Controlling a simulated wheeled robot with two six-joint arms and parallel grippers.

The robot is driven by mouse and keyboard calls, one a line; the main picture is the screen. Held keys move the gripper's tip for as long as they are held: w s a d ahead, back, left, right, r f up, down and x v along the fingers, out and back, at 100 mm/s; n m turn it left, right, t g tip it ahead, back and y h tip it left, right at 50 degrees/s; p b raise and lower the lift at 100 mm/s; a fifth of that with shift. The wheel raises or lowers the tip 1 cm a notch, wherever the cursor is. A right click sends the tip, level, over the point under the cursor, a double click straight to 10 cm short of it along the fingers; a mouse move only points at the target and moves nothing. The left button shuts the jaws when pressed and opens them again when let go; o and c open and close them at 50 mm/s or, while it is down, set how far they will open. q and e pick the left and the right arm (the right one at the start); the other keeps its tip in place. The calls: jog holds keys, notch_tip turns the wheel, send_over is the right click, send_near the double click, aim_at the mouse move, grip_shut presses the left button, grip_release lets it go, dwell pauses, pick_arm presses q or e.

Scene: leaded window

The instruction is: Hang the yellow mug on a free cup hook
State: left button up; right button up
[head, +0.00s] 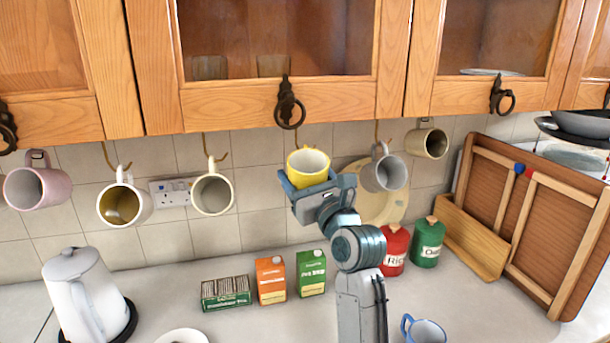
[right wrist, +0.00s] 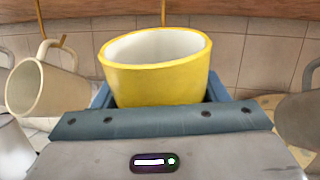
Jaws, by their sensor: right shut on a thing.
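The yellow mug (head: 308,162) is upright with a white inside, held just below the cupboard. My right gripper (head: 312,190) is shut on it. In the right wrist view, the mug (right wrist: 155,75) sits between the blue fingers, its open rim upward. Its handle is not visible in either view. A brass hook (right wrist: 163,12) shows behind and above the mug in the right wrist view, with nothing seen hanging from it; its lower end is hidden by the mug. My left gripper is not in view.
A cream mug (head: 212,193) hangs left of the yellow mug and a grey mug (head: 384,174) hangs close on its right. More mugs hang farther out. A dark ring handle (head: 288,105) juts from the cupboard above. Cartons (head: 270,280) and canisters (head: 395,250) stand on the counter below.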

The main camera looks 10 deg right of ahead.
jog(key=o, duration=1.3)
jog(key=shift+c, duration=0.2)
jog(key=shift+s, duration=0.1)
